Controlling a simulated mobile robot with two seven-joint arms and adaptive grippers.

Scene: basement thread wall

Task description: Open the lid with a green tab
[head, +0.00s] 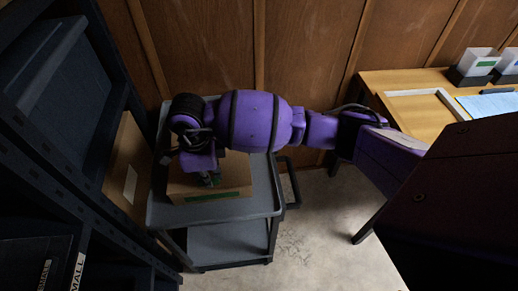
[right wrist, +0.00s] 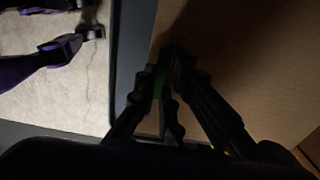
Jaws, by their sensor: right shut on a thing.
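A brown cardboard box (head: 237,172) sits on the grey cart and shows a green strip (head: 212,196) along its near edge. Its lid looks flat and closed from above, though my arm hides part of it. My right gripper (head: 208,180) reaches down at the box's near side, just above the strip. In the right wrist view the fingers (right wrist: 168,68) are close together by the edge of the brown lid (right wrist: 245,60), with a bit of green (right wrist: 158,88) between them. The exact contact is dark and partly hidden. My left gripper is in neither view.
The grey cart (head: 263,190) has a raised rim and a lower shelf. A dark shelf rack (head: 60,195) stands close on the left. A wooden wall is behind. A wooden desk (head: 415,110) with white containers (head: 476,63) is at right. The floor (head: 330,235) between is clear.

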